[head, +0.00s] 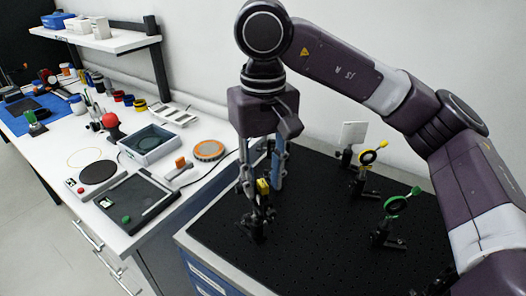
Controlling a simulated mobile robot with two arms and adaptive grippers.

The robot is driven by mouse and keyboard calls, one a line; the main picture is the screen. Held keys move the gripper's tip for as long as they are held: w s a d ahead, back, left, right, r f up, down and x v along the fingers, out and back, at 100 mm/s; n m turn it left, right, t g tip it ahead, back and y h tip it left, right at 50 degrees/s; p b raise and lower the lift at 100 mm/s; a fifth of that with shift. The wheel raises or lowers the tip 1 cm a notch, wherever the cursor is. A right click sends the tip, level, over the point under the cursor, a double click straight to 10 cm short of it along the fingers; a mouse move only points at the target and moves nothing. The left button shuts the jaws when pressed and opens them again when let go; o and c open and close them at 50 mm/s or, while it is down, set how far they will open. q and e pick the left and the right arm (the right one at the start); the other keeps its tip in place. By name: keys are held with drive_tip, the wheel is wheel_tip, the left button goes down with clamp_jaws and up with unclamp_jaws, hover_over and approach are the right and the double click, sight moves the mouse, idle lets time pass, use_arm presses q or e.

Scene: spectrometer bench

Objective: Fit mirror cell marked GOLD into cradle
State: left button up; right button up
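A black post mount (256,222) stands at the left of the black breadboard (320,235). A small yellow piece (263,187) shows at its top, but I cannot read a GOLD mark. My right gripper (263,190) reaches down over it, its two fingers apart on either side of the yellow piece. I cannot tell whether the fingers touch it or whether it is seated in the mount. My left gripper is not in view.
On the breadboard's right side stand a white plate (352,134), a yellow ring mount (368,157) and a green ring mount (394,205). The white bench (130,150) at left holds a grey tray (150,143), an orange-rimmed disc (208,150) and a red-topped item (111,122).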

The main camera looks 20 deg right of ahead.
sight(263, 183)
wheel_tip(263, 183, up, 11)
idle(0.4)
drive_tip(key=shift+s+f, duration=0.1)
drive_tip(key=shift+f, duration=0.05)
